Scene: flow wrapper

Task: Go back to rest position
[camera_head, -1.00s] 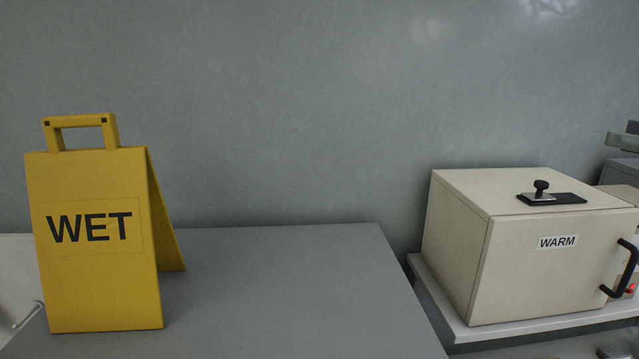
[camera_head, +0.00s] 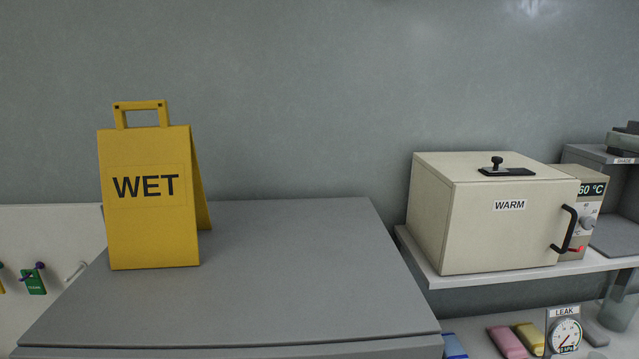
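The task names no object. Neither of my grippers can be made out in the head view, so their pose and what they hold are not shown. The head view faces a grey table (camera_head: 290,290) with a yellow folding sign (camera_head: 150,230) marked WET standing upright near its back left.
A cream box (camera_head: 480,240) marked WARM, with a black handle, stands on a white shelf (camera_head: 500,279) at right. Its controller (camera_head: 591,190) reads 60 °C. Below are a LEAK gauge (camera_head: 565,335), a pink packet (camera_head: 507,342) and a yellow packet (camera_head: 529,338). Most of the tabletop is bare.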

